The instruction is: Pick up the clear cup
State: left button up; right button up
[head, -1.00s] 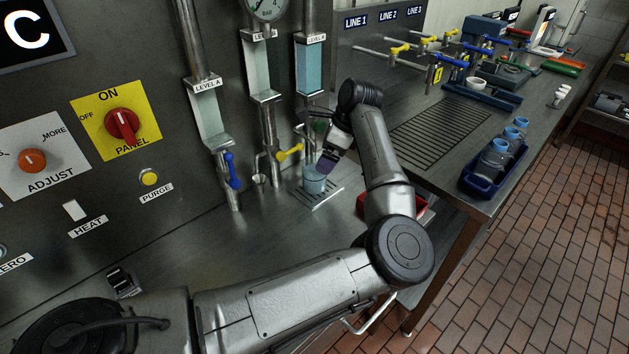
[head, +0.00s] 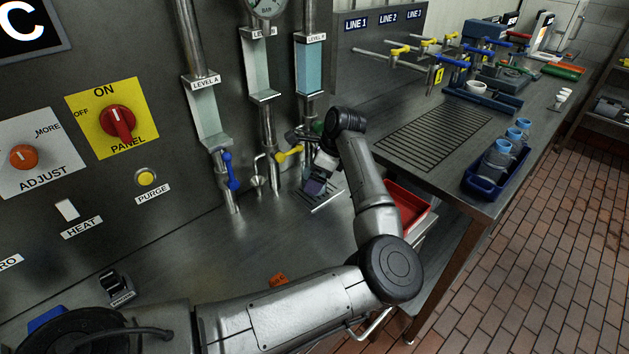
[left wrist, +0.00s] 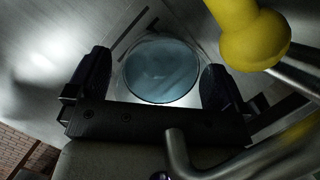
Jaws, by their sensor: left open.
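The clear cup (left wrist: 161,70) shows in the left wrist view as a round rim with bluish contents, seen from above. It lies between the two fingers of my left gripper (head: 315,186), with a gap showing on each side. The gripper is open. In the head view the gripper is over the small drip grate (head: 328,202) below the level B tube, and it hides the cup. My right gripper is in neither view.
A yellow valve handle (left wrist: 252,32) and bent metal pipes are close beside the gripper in the wrist view. A blue valve handle (head: 230,170) hangs to the left. A red bin (head: 407,204) is right of the forearm. The front counter is mostly clear.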

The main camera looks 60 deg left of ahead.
pick_arm(q)
jog(key=shift+c, duration=0.2)
jog(key=c, duration=1)
jog(key=shift+r, duration=0.1)
jog(key=shift+c, duration=0.8)
jog(key=shift+r, duration=0.1)
